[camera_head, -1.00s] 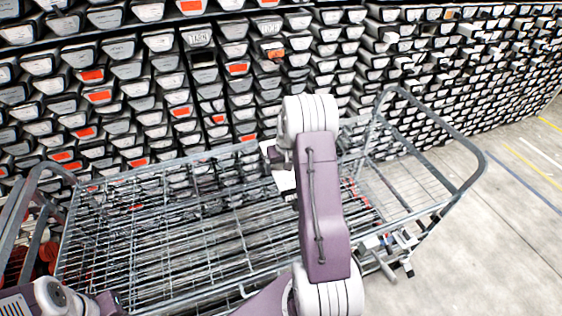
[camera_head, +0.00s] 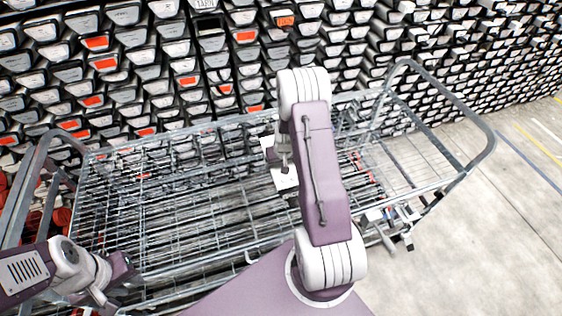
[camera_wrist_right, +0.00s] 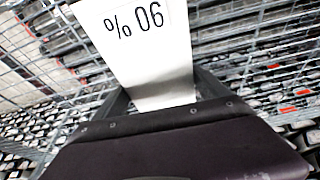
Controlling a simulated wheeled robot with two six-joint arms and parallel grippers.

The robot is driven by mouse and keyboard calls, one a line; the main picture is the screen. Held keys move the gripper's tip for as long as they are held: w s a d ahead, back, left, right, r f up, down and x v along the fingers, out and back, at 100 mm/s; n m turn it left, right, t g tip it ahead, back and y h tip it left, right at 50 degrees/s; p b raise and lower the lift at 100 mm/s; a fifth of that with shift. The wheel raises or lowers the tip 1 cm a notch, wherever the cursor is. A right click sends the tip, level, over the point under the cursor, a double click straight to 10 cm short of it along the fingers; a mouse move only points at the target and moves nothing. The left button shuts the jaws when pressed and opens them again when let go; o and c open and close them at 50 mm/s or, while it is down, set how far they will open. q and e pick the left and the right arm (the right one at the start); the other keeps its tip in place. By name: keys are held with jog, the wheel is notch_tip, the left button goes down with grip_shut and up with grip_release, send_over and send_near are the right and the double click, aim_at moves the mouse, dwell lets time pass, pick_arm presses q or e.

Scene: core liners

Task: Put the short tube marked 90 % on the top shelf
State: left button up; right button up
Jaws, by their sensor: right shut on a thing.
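The short tube (camera_wrist_right: 150,45) fills the top middle of the right wrist view. Its white face reads "90 %" upside down. My right gripper (camera_wrist_right: 163,95) is shut on it. In the head view a white piece of the tube (camera_head: 285,179) shows just left of my right arm, over the wire cart; the arm hides part of the gripper. My left gripper (camera_head: 105,290) is at the lower left of the head view, over the cart's near left corner; its fingers are not clear. I cannot tell which surface is the top shelf.
A grey wire cart (camera_head: 190,255) with tall tube handles (camera_head: 487,140) at both ends stands before me. A wall of stacked core liners (camera_head: 130,62), some with orange labels, rises close behind it. Red items (camera_head: 60,220) lie at the left. Bare floor (camera_head: 500,240) is at the right.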

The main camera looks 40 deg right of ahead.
jog(key=shift+r, duration=0.1)
jog(key=o, duration=1.9)
jog(key=shift+o, duration=0.2)
jog(key=shift+s, duration=0.1)
